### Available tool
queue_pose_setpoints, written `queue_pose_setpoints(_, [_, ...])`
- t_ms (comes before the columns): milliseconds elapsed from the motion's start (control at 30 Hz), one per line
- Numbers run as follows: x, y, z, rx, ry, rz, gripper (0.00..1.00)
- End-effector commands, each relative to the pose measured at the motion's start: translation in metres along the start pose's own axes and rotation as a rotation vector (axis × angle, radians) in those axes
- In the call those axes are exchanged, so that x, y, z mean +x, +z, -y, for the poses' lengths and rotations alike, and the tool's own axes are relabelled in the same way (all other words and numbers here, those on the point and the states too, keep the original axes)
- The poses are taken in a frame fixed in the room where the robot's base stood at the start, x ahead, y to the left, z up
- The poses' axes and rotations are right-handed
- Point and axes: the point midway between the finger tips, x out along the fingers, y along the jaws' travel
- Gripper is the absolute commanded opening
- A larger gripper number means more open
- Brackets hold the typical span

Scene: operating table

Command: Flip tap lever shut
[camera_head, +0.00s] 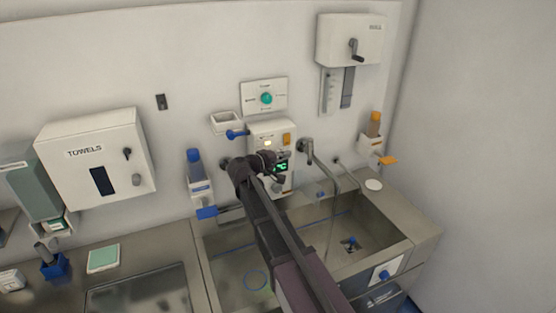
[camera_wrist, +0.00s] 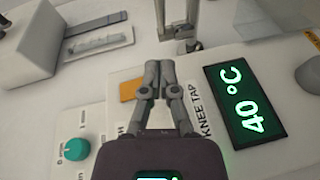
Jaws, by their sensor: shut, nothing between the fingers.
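The metal tap (camera_head: 306,148) is on the wall just right of the control panel, its spout reaching out over the sink. Grey metal parts of the tap (camera_wrist: 178,18) show at the top of the wrist view, beyond my fingertips. I cannot clearly tell the lever from the tap body. A faint vertical line below the spout looks like running water. My gripper (camera_head: 287,155) is in front of the control panel, left of the tap and apart from it. In the wrist view my gripper (camera_wrist: 160,66) has its fingertips together, with nothing between them.
The control panel (camera_head: 258,130) has a green display (camera_wrist: 245,98) reading 40 °C, an orange square (camera_wrist: 129,90) and a blue handle (camera_head: 237,134) at its left. The steel sink (camera_head: 402,246) lies below. Bottle dispensers (camera_head: 199,180) (camera_head: 371,142) flank the panel. A towel box (camera_head: 125,190) hangs left.

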Motion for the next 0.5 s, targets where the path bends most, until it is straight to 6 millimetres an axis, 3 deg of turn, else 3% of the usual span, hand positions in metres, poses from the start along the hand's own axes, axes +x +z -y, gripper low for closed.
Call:
queue_pose_setpoints(133, [0.025,-0.001,0.001,-0.001,0.0,0.002,0.0])
queue_pose_setpoints(233, [0.033,0.013,0.001,-0.001,0.0,0.004,0.0])
queue_pose_setpoints(500, [0.048,0.027,0.0,-0.001,0.0,0.003,0.0])
